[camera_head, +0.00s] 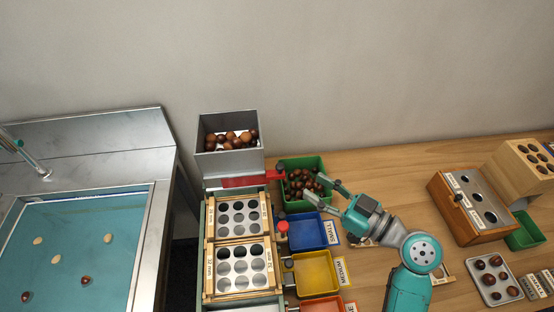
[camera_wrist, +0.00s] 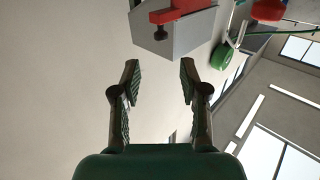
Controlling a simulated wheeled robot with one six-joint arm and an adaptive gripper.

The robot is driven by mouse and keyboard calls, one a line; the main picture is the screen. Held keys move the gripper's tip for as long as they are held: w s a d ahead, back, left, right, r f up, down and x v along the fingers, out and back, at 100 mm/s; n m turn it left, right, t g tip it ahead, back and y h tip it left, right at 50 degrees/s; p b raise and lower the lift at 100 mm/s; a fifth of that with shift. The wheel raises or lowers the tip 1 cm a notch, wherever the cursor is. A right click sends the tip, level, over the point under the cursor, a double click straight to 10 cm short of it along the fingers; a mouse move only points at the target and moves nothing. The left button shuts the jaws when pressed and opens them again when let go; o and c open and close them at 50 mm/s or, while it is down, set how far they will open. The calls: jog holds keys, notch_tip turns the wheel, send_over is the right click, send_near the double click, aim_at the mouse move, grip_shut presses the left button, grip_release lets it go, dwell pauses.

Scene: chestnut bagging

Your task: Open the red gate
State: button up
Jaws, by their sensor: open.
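The red gate (camera_head: 240,182) is a flat red strip at the front foot of the grey hopper (camera_head: 228,165), and a red tab (camera_head: 275,174) sticks out to its right. The hopper holds brown chestnuts (camera_head: 232,138). My gripper (camera_head: 320,189) is open and empty, to the right of the red tab and apart from it, over the green bin's right side. In the wrist view, my open fingers (camera_wrist: 160,68) point toward a grey block-shaped part (camera_wrist: 185,38) with a red bar (camera_wrist: 182,10) and a dark knob below the bar. Nothing is between the fingers.
A green bin (camera_head: 284,164) with chestnuts lies under my gripper. Sorting trays with holes (camera_head: 264,238) stand below the hopper, beside blue (camera_head: 300,236) and yellow (camera_head: 318,272) bins. A wooden box (camera_head: 446,200) and a metal tray (camera_head: 513,280) are at right.

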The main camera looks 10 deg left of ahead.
aim_at(283, 167)
jog(key=x, duration=1.1)
jog(key=shift+s, duration=0.1)
grip_shut()
